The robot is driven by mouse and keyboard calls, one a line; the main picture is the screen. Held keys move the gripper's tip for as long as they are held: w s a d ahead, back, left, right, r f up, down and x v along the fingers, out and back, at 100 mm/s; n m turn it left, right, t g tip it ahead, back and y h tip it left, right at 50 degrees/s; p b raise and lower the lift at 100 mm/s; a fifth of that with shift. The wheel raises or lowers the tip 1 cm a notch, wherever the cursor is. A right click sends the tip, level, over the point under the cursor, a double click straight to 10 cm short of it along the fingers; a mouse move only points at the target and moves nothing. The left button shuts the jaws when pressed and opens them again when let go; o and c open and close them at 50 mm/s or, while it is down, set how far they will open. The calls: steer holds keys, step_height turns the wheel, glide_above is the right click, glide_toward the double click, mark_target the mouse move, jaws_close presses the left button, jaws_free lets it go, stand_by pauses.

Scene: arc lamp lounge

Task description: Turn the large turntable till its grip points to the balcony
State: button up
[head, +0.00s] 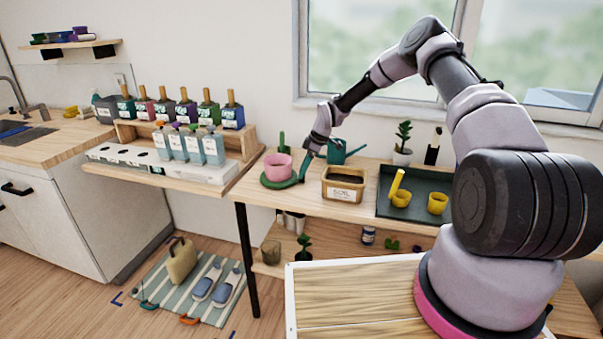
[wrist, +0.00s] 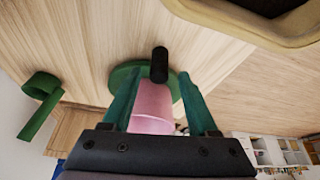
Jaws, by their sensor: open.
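The turntable is a green disc (head: 272,184) on the wooden bench, with a pink pot (head: 278,166) standing on it. In the wrist view the disc (wrist: 122,74) and the pot (wrist: 152,108) show between and behind my fingers. A short black upright peg (wrist: 160,65), which looks like the grip, stands at the disc's edge. My gripper (wrist: 160,75) is open, with its two green fingers on either side of the peg; I cannot tell if either touches it. In the head view my gripper (head: 304,168) is at the disc's right edge and hides the peg.
A soil box (head: 345,185) stands close to the right of the turntable. A teal watering can (head: 338,151) is behind. A dark tray (head: 425,181) with yellow cups lies farther right. Bottles on a stepped rack (head: 180,132) stand left. A window (head: 375,45) is behind the bench; no balcony is identifiable.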

steer(key=v, duration=0.8)
steer(key=shift+r, duration=0.45)
steer(key=shift+d+r, duration=0.1)
steer(key=shift+r, duration=0.05)
steer(key=s+d+r+m+t+h, duration=0.1)
steer(key=s+d+r+m, duration=0.2)
steer(key=s+r, duration=0.5)
steer(key=s+d+r+m+t+h, duration=0.1)
steer(key=s+d+r+m+h, duration=0.2)
steer(key=r, duration=0.8)
steer(key=s+d+r+m+t, duration=0.1)
steer(key=s+d+r+m, duration=0.25)
steer(key=s+r, duration=0.5)
steer(key=s+d+r+m+t, duration=0.1)
steer(key=s+r+m, duration=0.2)
steer(key=s, duration=0.4)
steer(key=s+d+r+m+t+y, duration=0.1)
steer(key=s+r+m, duration=0.2)
steer(key=s, duration=0.4)
steer(key=s+d+r+m+t, duration=0.1)
steer(key=s+d+r+m, duration=0.1)
steer(key=s+m, duration=0.3)
steer(key=s+r, duration=0.1)
steer(key=s, duration=0.2)
steer(key=shift+s+d+r, duration=0.1)
steer(key=shift+r, duration=0.05)
